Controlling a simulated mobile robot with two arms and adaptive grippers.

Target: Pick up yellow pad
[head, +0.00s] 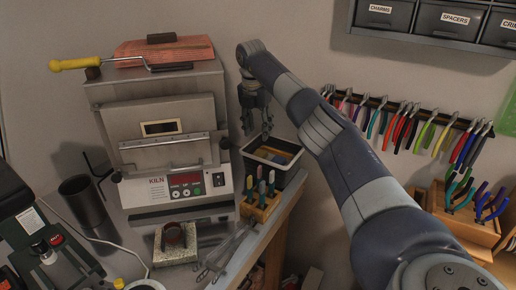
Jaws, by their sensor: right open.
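A yellow-orange pad (268,154) lies in a small dark-walled tray (287,164) with a pale rim, near the right edge of the bench beside the kiln. A blue pad (284,152) shows at its edge in the same tray; how the two overlap is hard to tell. My right gripper (257,128) hangs fingers down just above the back left of the tray. It is open, with nothing between its fingers. My left gripper is not in view.
The kiln (167,144) stands close left of the gripper. A wooden block with several colored-handled tools (262,190) stands in front of the tray. Pliers (405,124) hang on a wall rail behind my right arm. Labeled drawers (450,20) are above.

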